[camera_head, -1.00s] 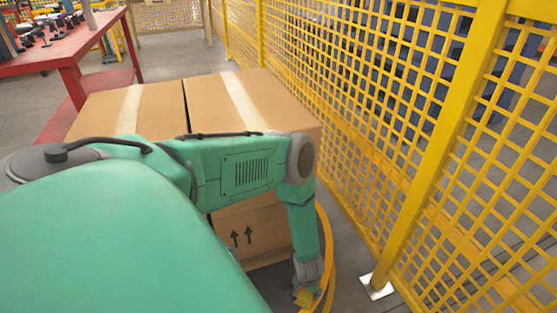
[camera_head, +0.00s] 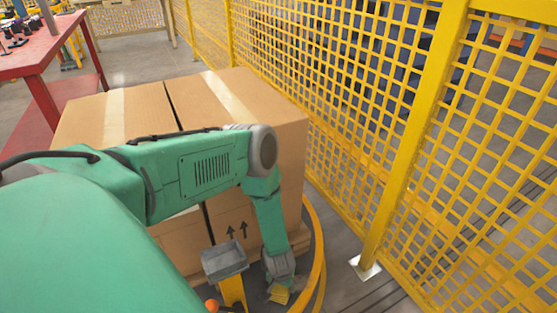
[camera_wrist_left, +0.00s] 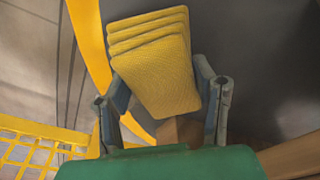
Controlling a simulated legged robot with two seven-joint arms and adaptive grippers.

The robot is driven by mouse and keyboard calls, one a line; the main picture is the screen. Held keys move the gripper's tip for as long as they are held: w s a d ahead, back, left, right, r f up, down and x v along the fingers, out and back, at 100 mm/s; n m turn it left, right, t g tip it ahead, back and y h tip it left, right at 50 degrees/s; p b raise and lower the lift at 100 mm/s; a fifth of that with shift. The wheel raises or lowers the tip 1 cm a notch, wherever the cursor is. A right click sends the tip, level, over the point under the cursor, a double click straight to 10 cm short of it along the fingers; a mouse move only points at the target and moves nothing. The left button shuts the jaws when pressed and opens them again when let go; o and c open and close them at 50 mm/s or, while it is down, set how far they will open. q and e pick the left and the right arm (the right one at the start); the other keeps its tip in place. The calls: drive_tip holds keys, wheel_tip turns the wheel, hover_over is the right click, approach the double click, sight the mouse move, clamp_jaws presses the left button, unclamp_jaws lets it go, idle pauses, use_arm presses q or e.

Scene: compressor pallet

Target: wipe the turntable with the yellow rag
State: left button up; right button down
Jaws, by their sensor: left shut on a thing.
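The yellow rag (camera_wrist_left: 155,65) is a folded, layered pad between the fingers of my left gripper (camera_head: 279,284) in the left wrist view. The gripper is shut on it. In the head view only a small piece of the rag (camera_head: 278,296) shows below the fingers, low beside the boxes. The turntable's curved yellow rim (camera_head: 319,260) shows to the right of the gripper. A curved yellow band also shows in the left wrist view, left of the rag. Whether the rag touches the turntable I cannot tell. My right gripper is out of view.
Large cardboard boxes (camera_head: 265,105) stand on the turntable, partly behind my left arm. A yellow mesh fence (camera_head: 400,170) runs close along the right. A grey box on a yellow post (camera_head: 224,260) stands just left of the gripper. A red table (camera_head: 35,50) is at upper left.

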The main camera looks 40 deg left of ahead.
use_arm(q)
wheel_tip(320, 180, up, 4)
drive_tip(key=shift+d+f+p, duration=0.1)
drive_tip(key=shift+f+p, duration=0.1)
drive_tip(key=shift+p, duration=0.95)
drive_tip(key=shift+r+p, duration=1)
drive_tip(key=shift+r, duration=0.3)
